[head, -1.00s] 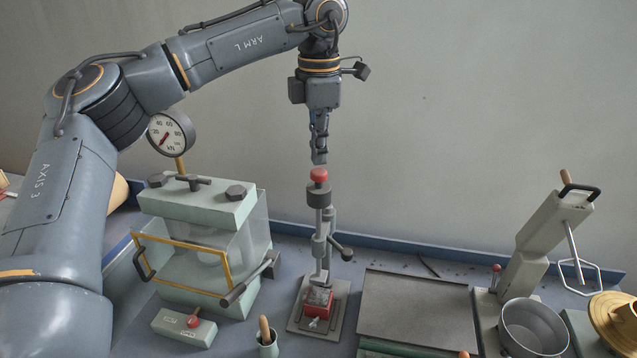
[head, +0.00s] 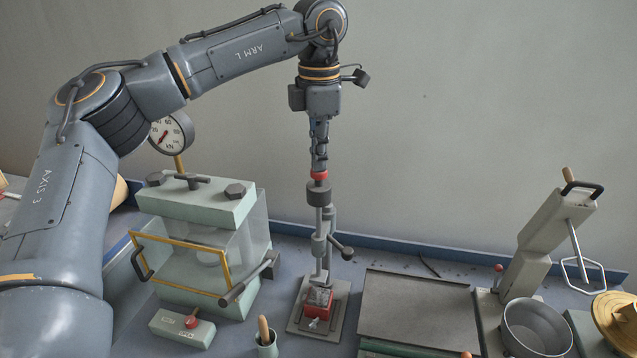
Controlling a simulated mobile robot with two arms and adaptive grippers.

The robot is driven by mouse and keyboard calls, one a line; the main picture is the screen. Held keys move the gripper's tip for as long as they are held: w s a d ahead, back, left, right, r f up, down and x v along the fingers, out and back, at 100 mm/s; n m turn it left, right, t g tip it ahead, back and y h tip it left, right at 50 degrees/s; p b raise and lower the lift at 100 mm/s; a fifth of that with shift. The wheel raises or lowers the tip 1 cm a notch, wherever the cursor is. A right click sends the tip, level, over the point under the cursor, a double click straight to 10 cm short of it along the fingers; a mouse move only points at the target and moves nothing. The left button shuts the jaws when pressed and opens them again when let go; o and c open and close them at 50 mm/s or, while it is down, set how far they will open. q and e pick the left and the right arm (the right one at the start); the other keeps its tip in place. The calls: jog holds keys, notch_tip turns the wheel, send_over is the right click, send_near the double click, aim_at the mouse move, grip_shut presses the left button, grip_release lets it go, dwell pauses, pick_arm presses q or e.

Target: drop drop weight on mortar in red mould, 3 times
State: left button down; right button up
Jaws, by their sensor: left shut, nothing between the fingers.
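The drop weight (head: 318,194) is a dark cylinder with a red knob (head: 319,176) on top, on the upright rod of a small stand. The red mould (head: 318,306) sits at the foot of this stand on a grey base plate, with grey mortar (head: 319,296) showing at its top. My left gripper (head: 319,170) points straight down from above. Its fingers are shut with nothing between them, and the tips are at the red knob, partly covering it. I cannot tell whether they touch it. My right gripper is not in view.
A green press (head: 195,203) with a yellow-framed guard and a dial gauge (head: 171,133) stands left of the stand. A grey plate (head: 418,308) lies to the right. A mixer (head: 548,235) and a metal bowl (head: 535,328) are further right. A cup with a wooden handle (head: 264,330) is in front.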

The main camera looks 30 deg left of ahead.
pick_arm(q)
jog(key=shift+f, duration=0.25)
jog(key=shift+r+p, duration=1.75)
jog(key=shift+r, duration=0.4)
jog(key=shift+f, duration=0.1)
jog(key=c, duration=2)
grip_release()
jog(key=shift+c, duration=0.2)
